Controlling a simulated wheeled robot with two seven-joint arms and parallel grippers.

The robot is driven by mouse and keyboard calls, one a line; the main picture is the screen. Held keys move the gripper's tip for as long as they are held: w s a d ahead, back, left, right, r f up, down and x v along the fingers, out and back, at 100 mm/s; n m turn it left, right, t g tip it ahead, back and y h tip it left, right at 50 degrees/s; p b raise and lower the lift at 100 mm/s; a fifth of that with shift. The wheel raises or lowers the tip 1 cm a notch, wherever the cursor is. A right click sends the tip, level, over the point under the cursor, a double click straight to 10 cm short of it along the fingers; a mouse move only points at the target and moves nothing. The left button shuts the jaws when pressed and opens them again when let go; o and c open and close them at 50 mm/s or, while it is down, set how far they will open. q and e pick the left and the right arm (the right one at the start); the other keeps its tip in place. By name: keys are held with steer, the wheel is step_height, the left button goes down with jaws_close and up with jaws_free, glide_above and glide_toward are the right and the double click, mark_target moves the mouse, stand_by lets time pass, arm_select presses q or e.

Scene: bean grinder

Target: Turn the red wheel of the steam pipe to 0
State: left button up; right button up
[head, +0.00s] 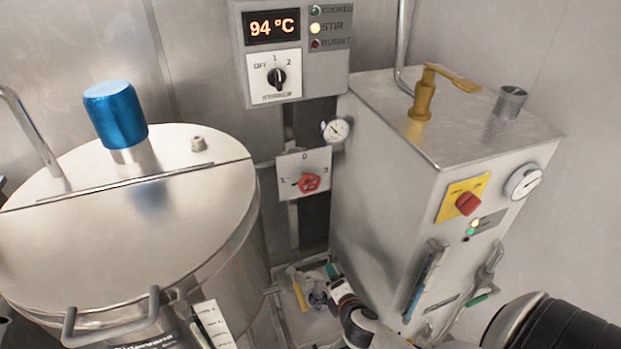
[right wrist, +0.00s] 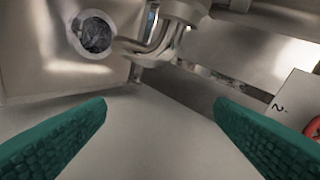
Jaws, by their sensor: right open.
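The red wheel (head: 309,183) sits on a white dial plate (head: 291,163) on the back wall, between the big kettle and the steel cabinet. The plate has a 0 at its top and other marks at its sides; I cannot tell which mark the wheel points to. My right gripper (head: 327,283) is below the wheel, apart from it. In the right wrist view its teal fingers (right wrist: 160,112) are wide apart with nothing between them. The plate's corner with a 2 (right wrist: 285,105) and a sliver of the red wheel (right wrist: 314,127) show at the right edge. My left gripper is out of view.
The steel kettle (head: 130,215) with a blue-capped knob (head: 115,115) stands at left. The steel cabinet (head: 385,190) with a yellow valve (head: 424,100) and gauges stands close at right. A control box (head: 290,55) reads 94 °C above. The gap between kettle and cabinet is narrow.

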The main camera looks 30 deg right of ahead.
steer(key=w+d+r+n+t, duration=0.1)
steer(key=w+r+n+t, duration=0.2)
steer(key=r, duration=0.4)
steer(key=w+d+r+n+t, duration=0.1)
steer(key=w+r+n, duration=0.2)
steer(key=r+n, duration=0.25)
steer(key=n+t+p, duration=0.1)
steer(key=n+t, duration=0.1)
steer(key=n, duration=0.2)
glide_toward(311, 184)
steer(key=p+x, duration=0.1)
steer(key=x, duration=0.8)
steer(key=shift+a, duration=0.1)
steer(key=shift+w+d, duration=0.2)
steer(key=shift+w, duration=0.45)
steer(key=shift+c, duration=0.6)
steer(key=c, duration=0.9)
